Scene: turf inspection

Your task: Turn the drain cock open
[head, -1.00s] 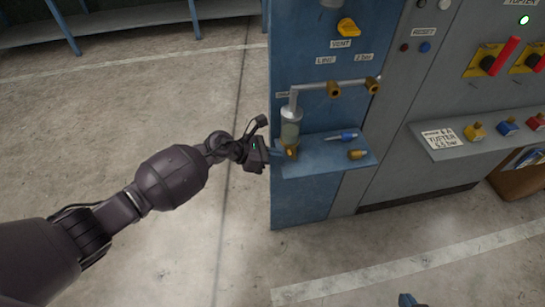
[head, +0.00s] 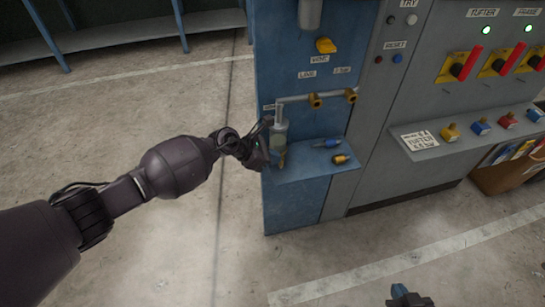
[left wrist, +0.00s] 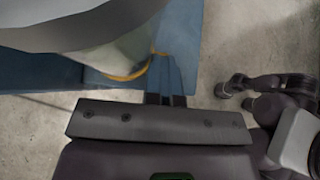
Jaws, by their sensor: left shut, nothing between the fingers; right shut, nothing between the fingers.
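The filter's clear bowl (head: 279,134) hangs from the grey pipe on the blue panel. The drain cock (head: 282,160) is a small yellow part under it, partly hidden by my left gripper (head: 270,158). My left gripper is shut and comes in from the left, close beside the cock. In the left wrist view, the left fingers (left wrist: 165,72) are together, with a yellow curved edge (left wrist: 130,74) just left of them under the pale bowl. I cannot tell whether they touch the cock, or its angle. My right gripper (head: 408,297) is shut and empty at the bottom edge, far from the panel.
The blue shelf (head: 300,174) below the bowl holds a blue-handled tool (head: 326,143) and a brass fitting (head: 341,159). A yellow vent knob (head: 325,45) sits above the pipe. Red levers and colored buttons are on the grey cabinet to the right. The floor to the left is open.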

